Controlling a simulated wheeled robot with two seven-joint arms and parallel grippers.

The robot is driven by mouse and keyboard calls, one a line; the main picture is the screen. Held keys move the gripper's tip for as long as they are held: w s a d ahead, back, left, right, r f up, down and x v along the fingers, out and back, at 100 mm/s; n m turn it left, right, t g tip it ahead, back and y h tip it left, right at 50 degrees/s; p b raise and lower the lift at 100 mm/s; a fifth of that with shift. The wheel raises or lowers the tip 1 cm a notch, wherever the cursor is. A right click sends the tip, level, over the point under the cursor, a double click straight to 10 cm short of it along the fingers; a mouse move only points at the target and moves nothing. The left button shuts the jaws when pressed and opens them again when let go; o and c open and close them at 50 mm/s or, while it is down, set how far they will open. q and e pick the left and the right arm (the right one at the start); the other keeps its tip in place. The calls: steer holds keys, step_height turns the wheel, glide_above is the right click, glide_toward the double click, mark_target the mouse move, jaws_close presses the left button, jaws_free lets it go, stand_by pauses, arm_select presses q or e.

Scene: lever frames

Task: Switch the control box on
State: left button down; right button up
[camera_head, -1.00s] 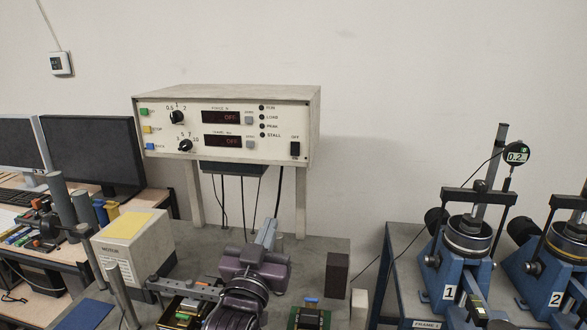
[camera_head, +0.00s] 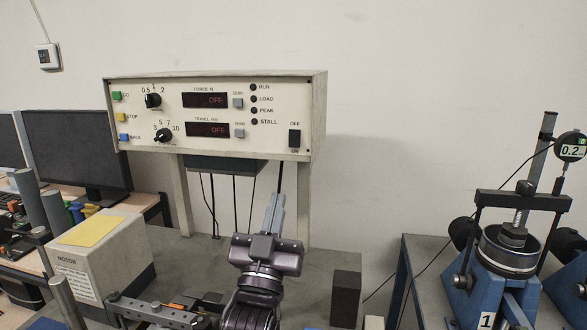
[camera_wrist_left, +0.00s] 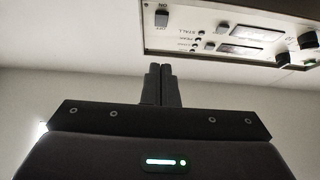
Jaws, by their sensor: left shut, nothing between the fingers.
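The control box (camera_head: 215,146) is a cream panel box raised on legs at the back of the bench. My right gripper is not in view.
A beige motor box (camera_head: 105,262) with a yellow top stands at the left. A dark block (camera_head: 345,297) stands right of my arm. Blue test frame 1 (camera_head: 495,295) is at the right. The wall above and right of the box is bare.

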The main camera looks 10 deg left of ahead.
mark_target(294, 140)
arm_select(q)
steer(key=shift+w+f+p+x, duration=0.35)
steer(key=shift+p+x, duration=0.8)
steer(key=shift+x, duration=0.95)
steer(key=shift+w+f+p+x, duration=0.2)
steer(key=shift+f+p+x, duration=0.2)
steer(key=shift+p+x, duration=1.2)
steer(key=shift+w+f+p+x, duration=0.35)
steer(key=shift+p+x, duration=0.3)
steer(key=shift+x, duration=2)
